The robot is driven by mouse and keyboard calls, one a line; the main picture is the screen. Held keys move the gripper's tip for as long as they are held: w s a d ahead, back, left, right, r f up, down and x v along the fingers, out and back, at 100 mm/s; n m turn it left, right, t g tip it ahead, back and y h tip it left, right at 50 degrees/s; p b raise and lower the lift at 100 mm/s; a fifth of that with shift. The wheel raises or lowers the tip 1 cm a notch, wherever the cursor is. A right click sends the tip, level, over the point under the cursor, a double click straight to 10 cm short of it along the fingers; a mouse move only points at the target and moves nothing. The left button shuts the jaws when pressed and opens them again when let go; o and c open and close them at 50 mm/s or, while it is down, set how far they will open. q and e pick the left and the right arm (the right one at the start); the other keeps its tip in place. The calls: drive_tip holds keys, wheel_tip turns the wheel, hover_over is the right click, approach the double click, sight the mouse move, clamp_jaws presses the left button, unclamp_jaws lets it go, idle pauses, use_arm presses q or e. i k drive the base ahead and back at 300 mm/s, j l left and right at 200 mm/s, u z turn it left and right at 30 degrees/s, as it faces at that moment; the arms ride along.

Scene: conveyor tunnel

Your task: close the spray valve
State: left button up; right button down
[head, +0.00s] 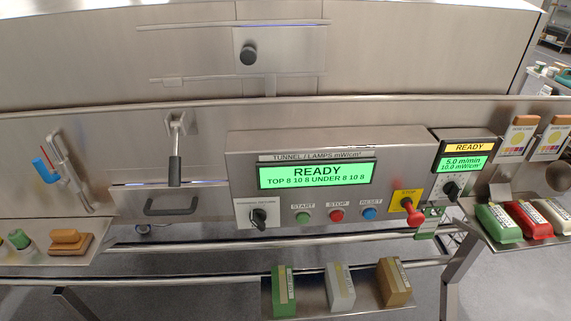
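No part is labelled as the spray valve. A small blue piece with a thin red rod (40,168) sits at the far left, beside a bent metal pipe (68,172) on the steel front; it may be the valve, but I cannot tell. A lever with a black grip (175,170) hangs straight down from a square steel mount, above a dark drawer-type handle (171,207); whether this is a valve lever is also unclear. Neither of my grippers shows in the head view.
The control panel (240,165) has a green READY screen, a black rotary switch (259,217), several buttons and a red stop knob (412,213). A front shelf (315,309) holds three blocks. A right tray (493,235) holds coloured items. Rails (200,246) run below the panel.

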sight(38, 163)
drive_tip(key=u, duration=1.35)
